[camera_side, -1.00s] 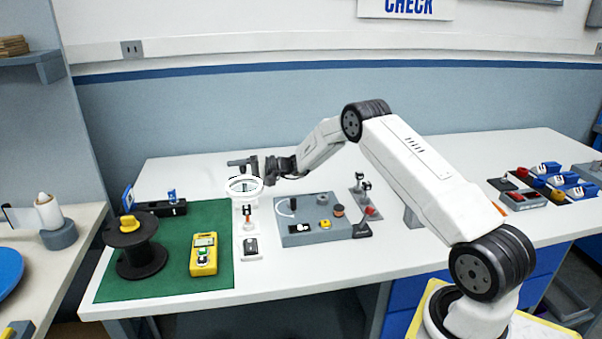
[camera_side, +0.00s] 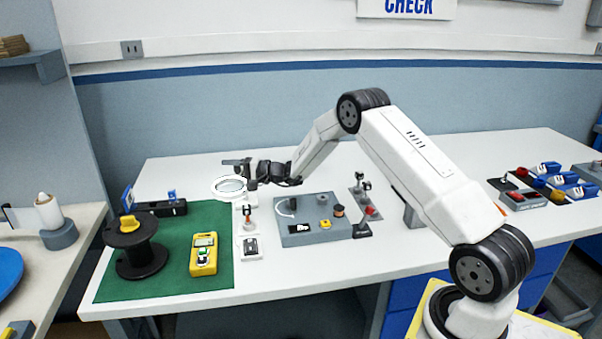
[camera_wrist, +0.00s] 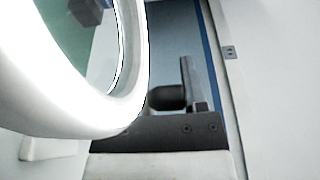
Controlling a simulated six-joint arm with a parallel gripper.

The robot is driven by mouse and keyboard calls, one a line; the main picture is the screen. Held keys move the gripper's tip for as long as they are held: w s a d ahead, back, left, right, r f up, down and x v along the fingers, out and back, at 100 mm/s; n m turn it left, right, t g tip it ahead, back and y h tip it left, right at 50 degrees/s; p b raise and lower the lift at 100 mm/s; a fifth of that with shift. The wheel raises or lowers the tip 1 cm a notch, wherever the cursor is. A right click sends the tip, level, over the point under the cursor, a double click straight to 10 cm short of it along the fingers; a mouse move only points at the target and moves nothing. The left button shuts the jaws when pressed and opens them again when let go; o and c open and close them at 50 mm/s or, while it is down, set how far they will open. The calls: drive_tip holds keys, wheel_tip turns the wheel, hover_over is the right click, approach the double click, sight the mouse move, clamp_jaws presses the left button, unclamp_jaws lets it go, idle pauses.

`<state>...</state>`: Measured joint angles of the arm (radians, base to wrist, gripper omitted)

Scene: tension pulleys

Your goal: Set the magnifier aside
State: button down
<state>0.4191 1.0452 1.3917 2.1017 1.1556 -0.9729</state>
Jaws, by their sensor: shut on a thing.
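The magnifier (camera_side: 230,187) is a white ring around a clear lens, held above the bench just left of my gripper (camera_side: 247,175) in the side view. My gripper is shut on it, though the held part is mostly hidden by the ring and the dark fingers. In the wrist view the bright white ring of the magnifier (camera_wrist: 133,95) fills the left side. Dark parts of my gripper (camera_wrist: 185,98) show to its right.
A green mat (camera_side: 165,273) holds a black spool (camera_side: 137,250) and a yellow meter (camera_side: 204,254). Below the magnifier stands a white strip of small parts (camera_side: 250,245). A grey pulley board (camera_side: 310,237) lies to the right. The back of the bench is clear.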

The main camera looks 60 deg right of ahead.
sight(237, 170)
drive_tip(key=shift+w+d+r+m+t+h, duration=0.15)
drive_tip(key=shift+w+m+t+h, duration=0.3)
drive_tip(key=shift+m+h, duration=0.7)
drive_tip(key=shift+w+a+r+m+t+h, duration=0.1)
drive_tip(key=shift+w+r+m+t+h, duration=0.4)
drive_tip(key=shift+h, duration=1)
drive_tip(key=shift+w+d+m+t+h, duration=0.1)
drive_tip(key=shift+w+m+t+h, duration=0.15)
drive_tip(key=shift+w+m+h, duration=0.65)
drive_tip(key=shift+s+m+h, duration=0.25)
drive_tip(key=shift+h, duration=0.4)
drive_tip(key=shift+c, duration=1.7)
unclamp_jaws()
drive_tip(key=shift+s+f, duration=0.1)
drive_tip(key=shift+f, duration=0.05)
drive_tip(key=shift+s+f, duration=0.1)
drive_tip(key=shift+f, duration=0.1)
drive_tip(key=shift+s, duration=3.85)
